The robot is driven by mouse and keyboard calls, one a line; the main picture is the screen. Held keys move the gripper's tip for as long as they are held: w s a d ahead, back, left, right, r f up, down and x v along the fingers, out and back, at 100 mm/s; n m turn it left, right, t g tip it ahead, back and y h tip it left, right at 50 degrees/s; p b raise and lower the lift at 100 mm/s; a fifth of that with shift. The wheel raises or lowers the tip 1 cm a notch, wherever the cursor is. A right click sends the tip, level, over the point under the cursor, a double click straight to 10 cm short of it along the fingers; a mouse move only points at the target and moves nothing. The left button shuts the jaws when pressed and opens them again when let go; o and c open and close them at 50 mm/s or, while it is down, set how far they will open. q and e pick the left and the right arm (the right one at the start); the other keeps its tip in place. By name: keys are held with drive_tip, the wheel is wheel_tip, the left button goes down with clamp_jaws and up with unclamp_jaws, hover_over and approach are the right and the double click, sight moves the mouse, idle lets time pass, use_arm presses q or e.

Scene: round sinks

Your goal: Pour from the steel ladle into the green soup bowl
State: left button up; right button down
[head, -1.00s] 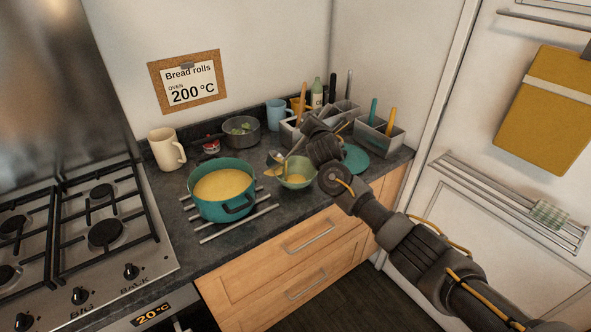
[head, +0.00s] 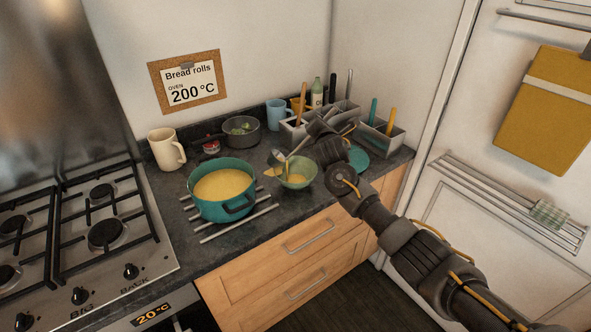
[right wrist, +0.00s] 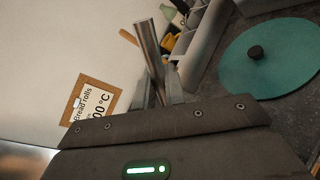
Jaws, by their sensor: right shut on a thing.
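The green soup bowl (head: 309,178) stands on the dark counter in the head view, with yellow soup in it. The steel ladle (head: 279,156) is tilted over the bowl's left side. Yellow shows at the bowl's left rim; whether it is soup on the ladle, in the air or on the counter is too small to tell. My right gripper (right wrist: 164,90) is shut on the ladle's handle (right wrist: 149,48), just above and behind the bowl. My arm partly hides the fingers in the head view. My left gripper is not in view.
A teal pot (head: 218,207) of yellow soup stands on a metal rack (head: 238,227) left of the bowl. A teal lid (head: 357,160) lies to the right. A grey saucepan (head: 241,133), cream jug (head: 165,149), blue mug (head: 277,112) and utensil bins (head: 381,141) stand behind.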

drive_tip(key=shift+w+d+f+m, duration=0.1)
drive_tip(key=shift+d+f+m, duration=0.3)
drive_tip(key=shift+d, duration=0.2)
drive_tip(key=shift+w+d+f+m+y, duration=0.1)
drive_tip(key=shift+d+f+m, duration=0.15)
drive_tip(key=shift+f, duration=0.35)
drive_tip(key=shift+d+f+m+y, duration=0.1)
drive_tip(key=shift+d+f+m, duration=0.1)
drive_tip(key=shift+f, duration=0.35)
drive_tip(key=shift+w+d+f+m+y, duration=0.1)
drive_tip(key=shift+d+f+m, duration=0.15)
drive_tip(key=shift+f, duration=0.35)
idle(0.3)
drive_tip(key=shift+d+f+m, duration=0.5)
drive_tip(key=shift+f+m, duration=0.1)
drive_tip(key=shift+f, duration=0.25)
idle(0.8)
